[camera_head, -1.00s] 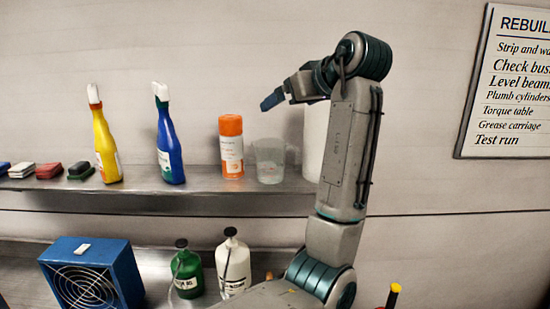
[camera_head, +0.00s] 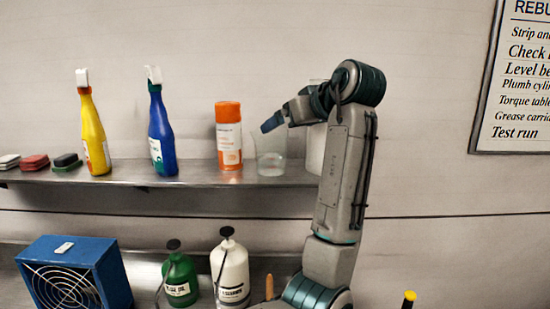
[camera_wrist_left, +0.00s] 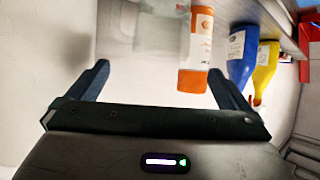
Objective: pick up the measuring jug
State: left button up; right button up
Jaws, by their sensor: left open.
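The measuring jug (camera_head: 270,160) is a clear, see-through cup standing upright on the upper shelf, just right of an orange-and-white can. In the left wrist view, which shows the shelf upside down, the jug (camera_wrist_left: 157,28) is faint and blurred beside the can. My left gripper (camera_head: 272,122) is at the jug's upper edge in the head view, overlapping its rim in the picture. Whether it touches the jug cannot be told. In the wrist view its fingers (camera_wrist_left: 158,72) are spread wide with nothing between their tips. My right gripper is not in view.
The orange-and-white can (camera_head: 228,137) stands close left of the jug. A white cylinder (camera_head: 316,150) stands right of it, partly behind my arm. Blue (camera_head: 161,137) and yellow (camera_head: 93,130) spray bottles are farther left. The lower shelf holds a blue fan box (camera_head: 75,275) and bottles.

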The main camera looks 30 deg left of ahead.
aim_at(272, 133)
pick_arm(q)
jog(key=p+x, duration=0.2)
jog(key=x, duration=0.3)
jog(key=shift+s+a+r, duration=0.1)
jog(key=shift+r, duration=0.1)
jog(key=p+x, duration=0.1)
jog(key=x, duration=0.3)
jog(key=shift+a+f+p, duration=0.2)
jog(key=shift+a+p, duration=0.05)
jog(key=shift+p, duration=0.05)
jog(key=shift+d, duration=0.15)
jog(key=shift+c, duration=0.2)
jog(key=shift+d, duration=0.1)
jog(key=c, duration=1.4)
